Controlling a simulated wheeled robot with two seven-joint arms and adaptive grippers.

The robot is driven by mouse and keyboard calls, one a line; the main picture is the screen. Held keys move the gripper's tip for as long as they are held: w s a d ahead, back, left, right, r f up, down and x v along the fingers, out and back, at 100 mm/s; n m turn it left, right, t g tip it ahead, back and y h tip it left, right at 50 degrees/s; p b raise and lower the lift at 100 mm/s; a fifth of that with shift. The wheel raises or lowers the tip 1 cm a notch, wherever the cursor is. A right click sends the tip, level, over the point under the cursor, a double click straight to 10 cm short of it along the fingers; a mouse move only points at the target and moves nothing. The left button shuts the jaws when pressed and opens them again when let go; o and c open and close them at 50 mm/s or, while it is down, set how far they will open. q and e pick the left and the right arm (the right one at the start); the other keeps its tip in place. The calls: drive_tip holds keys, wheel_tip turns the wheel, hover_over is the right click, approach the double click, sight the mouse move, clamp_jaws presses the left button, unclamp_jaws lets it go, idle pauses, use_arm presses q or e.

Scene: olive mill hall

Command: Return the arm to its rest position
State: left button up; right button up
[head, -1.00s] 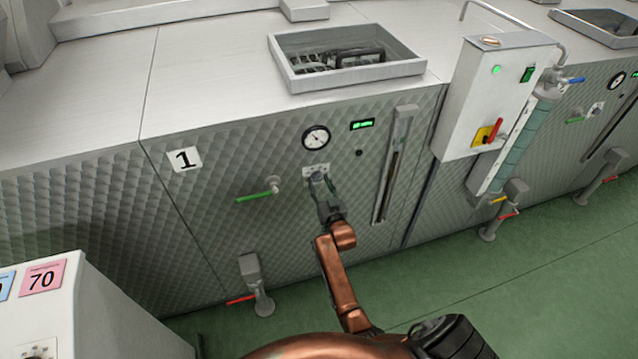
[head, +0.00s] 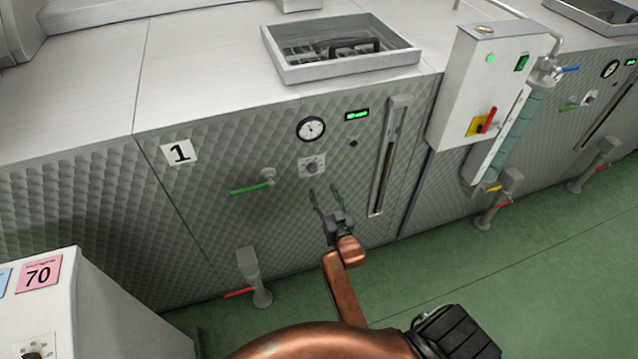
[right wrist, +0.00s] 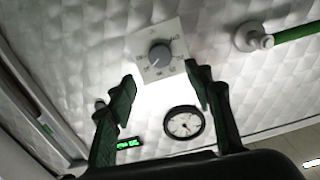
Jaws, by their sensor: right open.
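My right gripper (head: 326,201) is open and empty, a little below and in front of the dial knob (head: 312,167) on the quilted metal panel of machine 1. In the right wrist view the dial knob (right wrist: 160,56) on its white scale plate shows beyond the two spread fingers (right wrist: 160,90), apart from them. My copper-coloured right arm comes up from the bottom of the head view. My left gripper is not in view.
Around the dial are a round gauge (head: 311,129), a green display (head: 357,115), a green-handled valve (head: 252,187) and a vertical sight slot (head: 390,155). A red-handled drain valve (head: 255,285) stands low left. A white cabinet (head: 100,310) is at lower left. Green floor is clear at right.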

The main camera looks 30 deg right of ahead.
drive_tip(key=shift+v, duration=1.1)
